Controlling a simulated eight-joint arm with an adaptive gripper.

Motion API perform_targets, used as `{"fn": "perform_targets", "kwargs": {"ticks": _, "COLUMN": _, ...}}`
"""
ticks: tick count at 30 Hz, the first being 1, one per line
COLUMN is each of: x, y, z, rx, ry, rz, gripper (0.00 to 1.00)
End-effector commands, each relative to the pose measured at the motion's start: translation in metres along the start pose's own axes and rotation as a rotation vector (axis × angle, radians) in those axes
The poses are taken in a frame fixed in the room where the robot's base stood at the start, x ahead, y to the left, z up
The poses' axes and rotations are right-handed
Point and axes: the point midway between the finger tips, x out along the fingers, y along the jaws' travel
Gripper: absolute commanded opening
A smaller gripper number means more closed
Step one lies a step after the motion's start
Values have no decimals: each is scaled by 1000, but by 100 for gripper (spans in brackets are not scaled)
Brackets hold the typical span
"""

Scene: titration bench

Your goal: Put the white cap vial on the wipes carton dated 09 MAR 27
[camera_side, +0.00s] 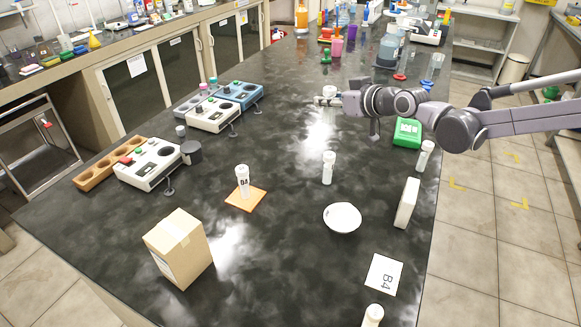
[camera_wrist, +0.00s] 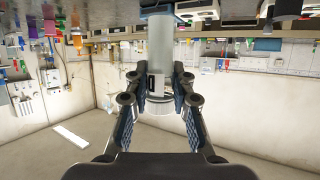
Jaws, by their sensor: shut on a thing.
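My gripper (camera_side: 325,100) is shut on a pale vial (camera_side: 329,90), held above the back middle of the black bench. In the wrist view the vial (camera_wrist: 161,50) stands between the two fingers (camera_wrist: 160,85), with a white cap (camera_wrist: 157,106) at its lower end in that picture. A dark mark shows on its side. A brown carton (camera_side: 178,248) stands at the front left, and a slim white box (camera_side: 407,203) stands near the right edge. A green box (camera_side: 406,132) sits below my arm. I cannot read any date on them.
Other white vials stand at the middle (camera_side: 328,168), the right edge (camera_side: 425,155), the front (camera_side: 373,316) and on an orange mat (camera_side: 245,199). A white dish (camera_side: 342,217) and a B4 card (camera_side: 383,274) lie at the front. Instruments (camera_side: 150,163) line the left.

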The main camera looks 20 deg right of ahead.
Motion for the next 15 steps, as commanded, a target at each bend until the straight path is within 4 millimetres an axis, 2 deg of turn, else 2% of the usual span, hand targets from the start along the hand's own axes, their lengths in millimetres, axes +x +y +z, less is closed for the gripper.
{"fn": "perform_targets", "kwargs": {"ticks": 1, "x": -3, "y": -25, "z": -5, "rx": -17, "ry": 0, "rz": -49, "gripper": 0}}
{"fn": "perform_targets", "kwargs": {"ticks": 3, "x": -7, "y": -57, "z": -11, "rx": -46, "ry": 0, "rz": -114, "gripper": 0}}
{"fn": "perform_targets", "kwargs": {"ticks": 8, "x": -23, "y": -129, "z": -24, "rx": -107, "ry": -1, "rz": -263, "gripper": 0}}
{"fn": "perform_targets", "kwargs": {"ticks": 12, "x": -44, "y": -190, "z": -34, "rx": -161, "ry": -1, "rz": -393, "gripper": 0}}
{"fn": "perform_targets", "kwargs": {"ticks": 15, "x": -62, "y": -229, "z": -41, "rx": -195, "ry": -1, "rz": -477, "gripper": 0}}
